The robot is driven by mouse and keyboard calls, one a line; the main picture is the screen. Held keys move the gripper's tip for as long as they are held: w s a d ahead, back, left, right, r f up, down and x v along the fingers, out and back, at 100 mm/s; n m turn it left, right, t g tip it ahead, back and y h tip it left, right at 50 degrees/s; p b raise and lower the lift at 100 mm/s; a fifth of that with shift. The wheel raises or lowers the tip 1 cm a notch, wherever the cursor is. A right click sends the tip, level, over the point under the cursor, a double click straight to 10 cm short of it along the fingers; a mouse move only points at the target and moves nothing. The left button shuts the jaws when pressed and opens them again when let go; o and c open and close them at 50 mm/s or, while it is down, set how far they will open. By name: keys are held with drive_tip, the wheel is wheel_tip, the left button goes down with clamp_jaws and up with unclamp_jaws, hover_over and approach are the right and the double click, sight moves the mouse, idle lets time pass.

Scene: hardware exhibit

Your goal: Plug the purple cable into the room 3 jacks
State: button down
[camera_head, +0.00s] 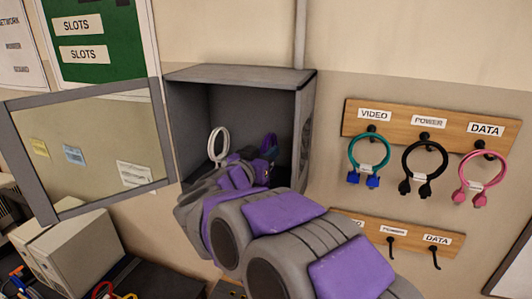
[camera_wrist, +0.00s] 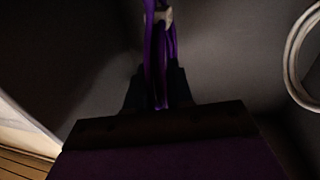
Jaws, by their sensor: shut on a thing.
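The purple cable (camera_wrist: 150,45) hangs between the dark fingers of my gripper (camera_wrist: 156,88) in the wrist view, with a pale tag around its strands. My gripper is shut on it. In the head view my gripper (camera_head: 265,165) is inside the open grey wall box (camera_head: 240,76), and a small part of the purple cable (camera_head: 270,142) shows just above it. The cable's plug ends are hidden. I cannot make out any jacks marked room 3 in either view.
A white cable ring (camera_head: 218,143) is in the box, left of my gripper; it also shows in the wrist view (camera_wrist: 292,55). To the right, a wooden rack (camera_head: 400,122) holds teal (camera_head: 357,150), black (camera_head: 407,160) and pink (camera_head: 466,180) cables. A lower rack (camera_head: 412,233) has bare hooks.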

drive_tip(key=shift+c, duration=1.4)
unclamp_jaws()
drive_tip(key=v, duration=0.7)
drive_tip(key=shift+s+a, duration=0.15)
drive_tip(key=shift+s, duration=0.05)
idle(0.5)
